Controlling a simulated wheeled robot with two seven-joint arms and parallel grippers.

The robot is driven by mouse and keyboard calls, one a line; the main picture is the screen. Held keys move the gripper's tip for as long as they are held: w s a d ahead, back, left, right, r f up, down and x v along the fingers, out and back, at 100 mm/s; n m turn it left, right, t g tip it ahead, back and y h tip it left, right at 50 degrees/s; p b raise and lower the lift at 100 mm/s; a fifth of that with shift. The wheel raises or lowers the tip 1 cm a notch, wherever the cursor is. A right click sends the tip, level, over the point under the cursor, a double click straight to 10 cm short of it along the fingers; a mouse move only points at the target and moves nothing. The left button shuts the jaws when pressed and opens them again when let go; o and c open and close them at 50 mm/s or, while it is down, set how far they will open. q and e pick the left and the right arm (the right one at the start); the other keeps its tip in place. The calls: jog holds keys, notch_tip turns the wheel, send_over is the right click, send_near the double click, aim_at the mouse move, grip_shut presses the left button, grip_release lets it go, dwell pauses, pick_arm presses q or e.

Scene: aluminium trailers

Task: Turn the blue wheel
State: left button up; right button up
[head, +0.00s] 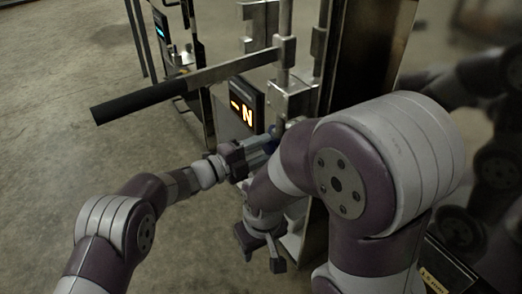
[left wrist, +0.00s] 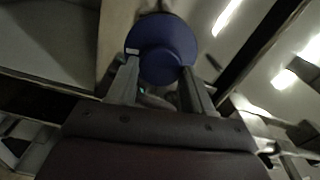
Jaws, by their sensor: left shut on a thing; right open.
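The blue wheel (left wrist: 161,48) is a round, dark blue disc with a raised middle, right ahead in the left wrist view. My left gripper (left wrist: 159,82) has one finger at each side of the wheel's lower part and is shut on it. In the head view my left gripper (head: 262,147) reaches the metal frame below the display, where only a little blue shows and the wheel is mostly hidden by the gripper and my right arm. My right gripper (head: 261,252) is lower, open and empty, pointing down beside the trailer's post.
A lever with a black grip (head: 138,102) sticks out to the left above my left arm. A display with lit orange marks (head: 242,105) sits just above the left gripper. A dark upright panel (head: 366,50) stands behind my right arm. The floor at left is clear.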

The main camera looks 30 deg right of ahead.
pick_arm(q)
jog(key=shift+f, duration=0.15)
jog(key=o, duration=1)
jog(key=a+p, duration=0.2)
jog(key=a, duration=0.2)
jog(key=a+p, duration=0.2)
jog(key=a, duration=0.2)
jog(key=s+a+p, duration=0.1)
jog(key=a+p, duration=0.1)
jog(key=a, duration=0.2)
jog(key=shift+a, duration=0.4)
